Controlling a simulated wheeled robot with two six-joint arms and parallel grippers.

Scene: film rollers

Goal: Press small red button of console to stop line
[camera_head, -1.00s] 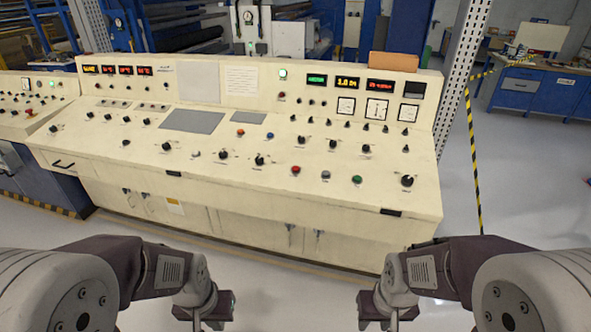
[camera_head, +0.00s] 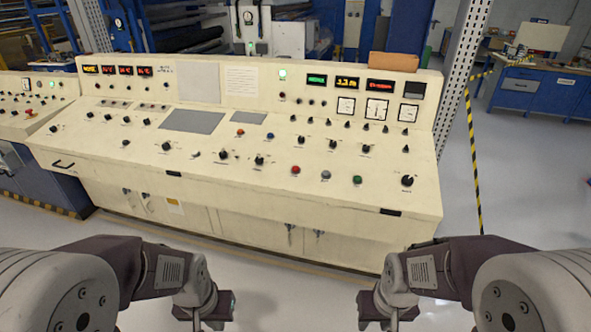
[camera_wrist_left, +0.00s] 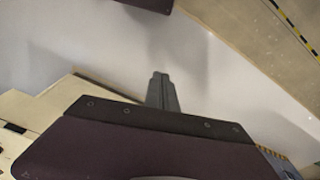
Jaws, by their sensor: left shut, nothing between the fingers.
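The cream console (camera_head: 200,231) stands in front of me in the head view. A red button (camera_head: 295,170) sits on its sloped desk, left of a grey button (camera_head: 326,174) and a green button (camera_head: 357,180). A smaller reddish button (camera_head: 282,96) is on the upright panel under a lit green-white lamp (camera_head: 282,74). My left gripper (camera_head: 222,308) is low in front of the console, apart from it. In the left wrist view its fingers (camera_wrist_left: 162,92) are together and empty. My right gripper (camera_head: 372,310) is also low and apart from the console; its fingers are not clear.
Several black knobs cover the desk, close around the buttons. An orange-brown box (camera_head: 393,62) lies on the console top. A side console (camera_head: 35,105) adjoins at left. A perforated post (camera_head: 462,75) stands at right. The floor (camera_head: 530,200) at right is free.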

